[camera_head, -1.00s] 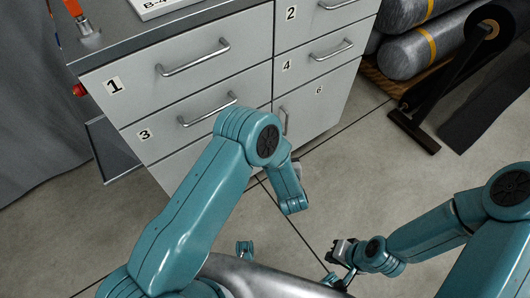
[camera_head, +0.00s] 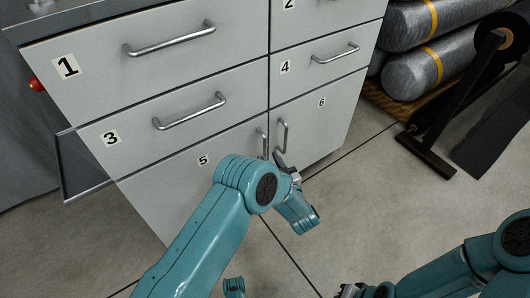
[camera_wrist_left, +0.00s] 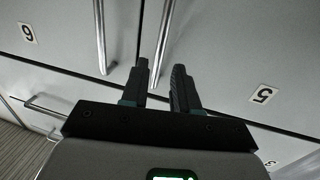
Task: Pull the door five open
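Door five (camera_head: 190,180), marked 5, is a light grey lower-left cabinet door and appears shut. Its vertical bar handle (camera_head: 264,143) is near its right edge. My left gripper (camera_head: 283,163) is at the lower ends of the two door handles, partly hidden by my arm. In the left wrist view its two dark fingers (camera_wrist_left: 160,66) are apart, with the door five handle (camera_wrist_left: 162,40) seen between them; I cannot tell whether they touch it. My right gripper (camera_head: 350,291) is at the bottom edge, mostly cut off.
Door six (camera_head: 325,120) with its own handle (camera_head: 283,135) is just right of door five. Drawers with horizontal handles are above, including drawer three (camera_head: 165,115). Gas cylinders (camera_head: 415,70) and a black stand (camera_head: 450,110) are at the right. Floor (camera_head: 350,195) is clear before the cabinet.

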